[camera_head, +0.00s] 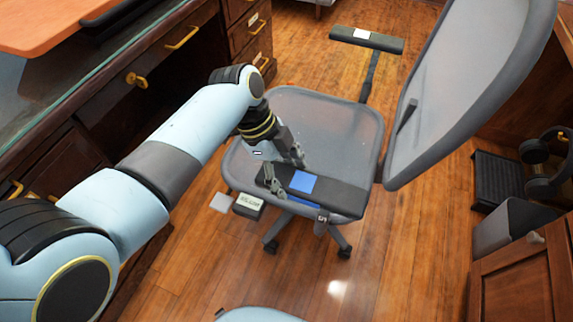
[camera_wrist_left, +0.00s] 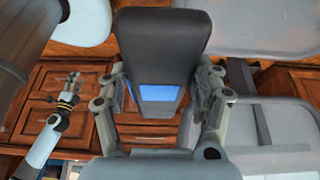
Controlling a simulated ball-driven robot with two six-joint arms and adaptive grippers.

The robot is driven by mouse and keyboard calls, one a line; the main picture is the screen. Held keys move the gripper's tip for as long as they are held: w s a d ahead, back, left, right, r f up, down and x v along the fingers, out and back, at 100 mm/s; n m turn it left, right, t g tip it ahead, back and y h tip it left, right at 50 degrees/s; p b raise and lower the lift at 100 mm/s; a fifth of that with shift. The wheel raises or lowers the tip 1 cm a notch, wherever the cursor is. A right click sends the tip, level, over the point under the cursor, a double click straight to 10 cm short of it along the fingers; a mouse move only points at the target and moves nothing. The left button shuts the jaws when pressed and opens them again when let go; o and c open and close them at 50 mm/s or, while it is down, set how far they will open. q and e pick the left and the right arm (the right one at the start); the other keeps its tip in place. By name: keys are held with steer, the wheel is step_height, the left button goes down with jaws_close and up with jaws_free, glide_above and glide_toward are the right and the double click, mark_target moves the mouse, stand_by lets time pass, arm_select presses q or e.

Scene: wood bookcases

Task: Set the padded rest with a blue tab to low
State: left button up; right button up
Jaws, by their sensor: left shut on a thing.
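The padded rest with the blue tab (camera_head: 340,199) is the near armrest of a grey office chair. Its blue tab (camera_head: 303,184) faces up, and it also shows in the left wrist view (camera_wrist_left: 158,93). My left gripper (camera_head: 284,172) is shut on this rest. In the left wrist view its fingers (camera_wrist_left: 160,98) stand on both sides of the dark pad, around the blue tab. The rest's support below is mostly hidden. My right gripper (camera_wrist_left: 68,82) shows small at the left of that view, with fingers apart and empty.
The other armrest (camera_head: 384,42) has a white tab (camera_head: 362,33). The grey seat (camera_head: 335,125) and tilted backrest (camera_head: 465,85) are close to my gripper. A wooden desk (camera_head: 120,85) with brass handles stands left. A dark bin (camera_head: 512,228) stands right.

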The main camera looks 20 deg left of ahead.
arm_select(q)
step_height(320, 180, down, 2)
steer(key=shift+f, duration=0.15)
steer(key=shift+s, duration=0.1)
steer(key=o, duration=1.7)
steer(key=v, duration=1.2)
